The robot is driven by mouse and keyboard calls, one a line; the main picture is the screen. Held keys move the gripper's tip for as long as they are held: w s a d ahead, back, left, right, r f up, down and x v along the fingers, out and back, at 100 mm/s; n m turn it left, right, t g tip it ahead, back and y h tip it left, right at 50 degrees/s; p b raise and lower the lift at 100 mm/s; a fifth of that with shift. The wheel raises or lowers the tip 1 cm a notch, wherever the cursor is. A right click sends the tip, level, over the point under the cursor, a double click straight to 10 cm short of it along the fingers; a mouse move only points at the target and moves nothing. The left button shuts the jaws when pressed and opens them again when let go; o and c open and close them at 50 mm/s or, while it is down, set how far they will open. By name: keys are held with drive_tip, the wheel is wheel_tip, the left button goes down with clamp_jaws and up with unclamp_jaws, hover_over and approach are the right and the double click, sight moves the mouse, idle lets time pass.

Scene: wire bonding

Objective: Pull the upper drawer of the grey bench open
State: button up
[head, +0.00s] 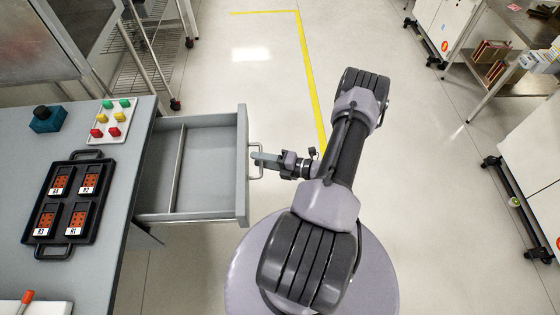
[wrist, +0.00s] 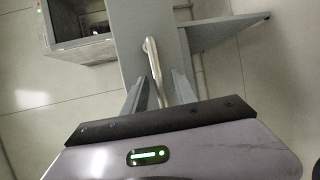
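The upper drawer (head: 207,160) of the grey bench (head: 112,215) is pulled well out; its empty inside and a divider show in the head view. A pale metal bar handle (head: 261,148) is on its front. My gripper (head: 264,160) is at the handle, reaching it from the right. In the wrist view the handle (wrist: 151,50) runs between the two fingers of my gripper (wrist: 160,85). The fingers stand apart, with gaps beside the bar, so the gripper looks open around it. One finger hides part of the handle in the head view.
On the bench top are a black tray (head: 37,245) with chip carriers, a white plate (head: 107,134) of coloured pieces and a blue block (head: 46,120).

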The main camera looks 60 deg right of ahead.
drive_tip(key=p+v, duration=0.3)
drive_tip(key=v, duration=1.4)
drive_tip(key=shift+s+p, duration=0.2)
drive_tip(key=shift+p, duration=0.15)
